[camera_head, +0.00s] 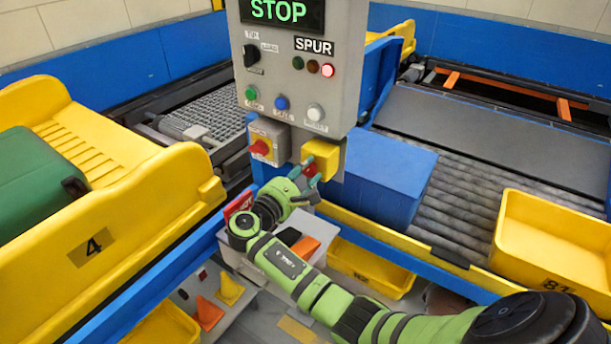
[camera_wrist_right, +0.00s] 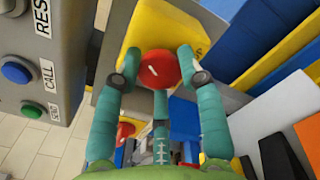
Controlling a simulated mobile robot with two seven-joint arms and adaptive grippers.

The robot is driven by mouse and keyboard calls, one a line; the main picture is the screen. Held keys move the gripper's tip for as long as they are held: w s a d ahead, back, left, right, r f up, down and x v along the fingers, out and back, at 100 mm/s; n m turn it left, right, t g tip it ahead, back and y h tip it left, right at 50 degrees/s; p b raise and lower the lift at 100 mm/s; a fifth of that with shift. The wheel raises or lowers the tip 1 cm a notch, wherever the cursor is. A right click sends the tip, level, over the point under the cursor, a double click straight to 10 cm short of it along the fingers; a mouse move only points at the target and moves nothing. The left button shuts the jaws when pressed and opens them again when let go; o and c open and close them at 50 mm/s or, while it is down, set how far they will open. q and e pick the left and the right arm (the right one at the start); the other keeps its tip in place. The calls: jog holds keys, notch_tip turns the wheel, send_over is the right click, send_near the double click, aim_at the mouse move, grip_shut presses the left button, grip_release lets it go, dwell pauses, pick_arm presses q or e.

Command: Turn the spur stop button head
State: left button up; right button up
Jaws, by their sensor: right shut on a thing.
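The spur stop button has a round red head (camera_wrist_right: 159,69) with a white mark, set on a yellow box (camera_head: 320,156) under the grey control panel (camera_head: 290,75). My right gripper (camera_head: 306,172) reaches up to it from below. In the right wrist view its teal fingers (camera_wrist_right: 158,75) are shut on the red head, one at each side and one below. In the head view the fingers partly hide the head. The panel's screen reads STOP. Under the SPUR label, the right lamp (camera_head: 327,71) glows red. My left gripper is not in view.
A second red knob (camera_head: 261,147) sits on a box at the left. A blue block (camera_head: 390,178) stands close right of the yellow box. A yellow tray (camera_head: 550,235) is on the right, and a yellow tipper-like frame (camera_head: 140,205) marked 4 on the left.

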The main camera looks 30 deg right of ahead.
jog(key=shift+r+m, duration=0.1)
jog(key=shift+m, duration=0.6)
jog(key=o, duration=1.2)
jog(key=shift+c, duration=0.2)
jog(key=shift+d, duration=0.1)
jog(key=v, duration=1.2)
jog(key=shift+w, duration=0.1)
